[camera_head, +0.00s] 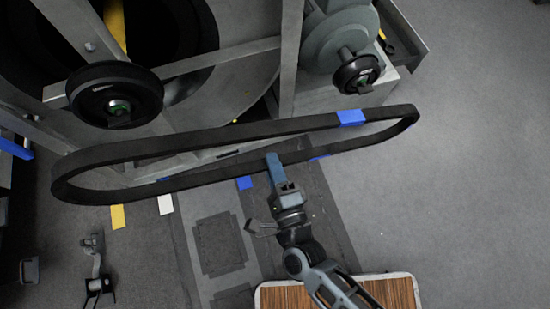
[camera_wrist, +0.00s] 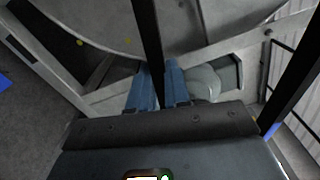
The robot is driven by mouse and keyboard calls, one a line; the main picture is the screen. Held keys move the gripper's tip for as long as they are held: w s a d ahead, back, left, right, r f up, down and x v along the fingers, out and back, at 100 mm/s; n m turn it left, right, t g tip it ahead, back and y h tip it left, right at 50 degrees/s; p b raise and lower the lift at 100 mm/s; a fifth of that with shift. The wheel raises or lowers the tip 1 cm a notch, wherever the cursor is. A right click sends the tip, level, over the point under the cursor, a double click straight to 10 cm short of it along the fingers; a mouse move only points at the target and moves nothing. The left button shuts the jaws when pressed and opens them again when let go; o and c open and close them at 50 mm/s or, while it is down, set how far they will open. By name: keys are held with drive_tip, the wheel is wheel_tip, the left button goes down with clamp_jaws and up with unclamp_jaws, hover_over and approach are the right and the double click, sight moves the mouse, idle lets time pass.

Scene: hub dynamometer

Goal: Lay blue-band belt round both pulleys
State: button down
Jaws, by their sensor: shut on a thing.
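The blue-band belt (camera_head: 130,151) is a long black loop with a bright blue patch on its upper strand at the right. It hangs in the air, stretched left to right, in front of the machine. My gripper (camera_head: 272,160) is shut on it near the middle of the loop. In the wrist view the blue fingers (camera_wrist: 158,68) pinch a black strand (camera_wrist: 147,35). The large left pulley (camera_head: 115,95) and the smaller right pulley (camera_head: 357,73) are both black. In the head view both lie above the belt in the picture, outside its loop.
A grey motor housing (camera_head: 340,38) stands behind the right pulley. A large dark drum (camera_head: 150,30) and grey frame beams (camera_head: 225,57) fill the upper left. Yellow (camera_head: 118,216), white (camera_head: 165,204) and blue (camera_head: 245,183) marks lie below the belt. The floor at right is clear.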

drive_tip(key=b+x, duration=0.3)
drive_tip(key=x, duration=1.3)
drive_tip(key=shift+w, duration=0.15)
idle(1.4)
drive_tip(key=shift+f, duration=0.25)
idle(0.6)
drive_tip(key=c, duration=0.6)
unclamp_jaws()
drive_tip(key=shift+s, duration=0.25)
drive_tip(key=p+v, duration=0.1)
drive_tip(key=v, duration=0.9)
idle(1.6)
